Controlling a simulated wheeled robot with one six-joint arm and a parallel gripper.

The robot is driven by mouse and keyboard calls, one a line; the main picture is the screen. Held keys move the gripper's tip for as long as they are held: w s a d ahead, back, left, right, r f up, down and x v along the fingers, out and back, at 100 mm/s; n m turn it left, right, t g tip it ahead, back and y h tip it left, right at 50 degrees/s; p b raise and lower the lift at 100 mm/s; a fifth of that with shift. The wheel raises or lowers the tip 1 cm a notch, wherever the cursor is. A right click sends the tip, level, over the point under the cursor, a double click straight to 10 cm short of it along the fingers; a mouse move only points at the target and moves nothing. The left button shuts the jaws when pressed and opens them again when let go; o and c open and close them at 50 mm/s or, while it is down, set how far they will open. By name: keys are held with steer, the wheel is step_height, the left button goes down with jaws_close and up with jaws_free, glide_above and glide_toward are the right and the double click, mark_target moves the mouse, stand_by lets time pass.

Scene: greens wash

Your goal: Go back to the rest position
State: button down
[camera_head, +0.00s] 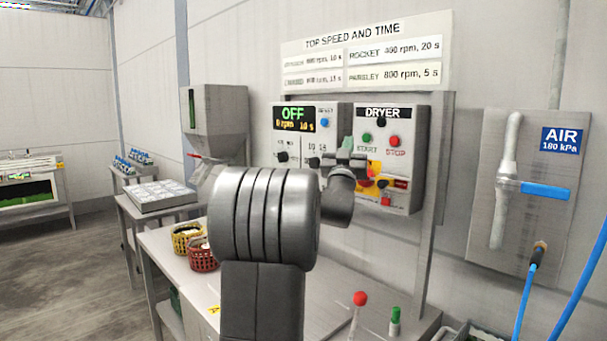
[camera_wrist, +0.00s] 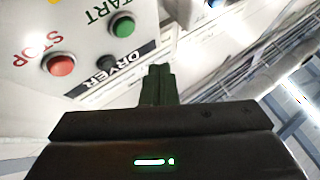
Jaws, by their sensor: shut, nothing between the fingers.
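My gripper (camera_wrist: 158,84) shows in the wrist view with its dark fingers together and nothing between them. It points toward the dryer panel, whose red stop button (camera_wrist: 61,64) and green start button (camera_wrist: 122,25) lie to the upper left of the fingers. In the head view my arm rises in front of the dryer box (camera_head: 410,130), and its end covers part of the box's left and lower side. I cannot tell whether the gripper touches the panel.
A control box (camera_head: 294,118) reading OFF hangs left of the dryer box. Below are a yellow basket (camera_head: 185,238), a red basket (camera_head: 203,258) and a bench (camera_head: 165,262). A red-knobbed lever (camera_head: 359,299) stands right of my arm. An air valve (camera_head: 545,190) with blue hoses is at right.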

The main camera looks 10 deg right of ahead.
steer(key=p, duration=0.5)
steer(key=shift+w+d+r, duration=0.2)
steer(key=shift+w+d, duration=0.05)
steer(key=shift+d, duration=0.15)
steer(key=shift+p, duration=0.4)
steer(key=s+a+b, duration=0.2)
steer(key=a, duration=0.1)
steer(key=a+b, duration=0.1)
steer(key=shift+s+a+f+b, duration=0.25)
steer(key=shift+s+a+b, duration=0.05)
steer(key=shift+s, duration=0.1)
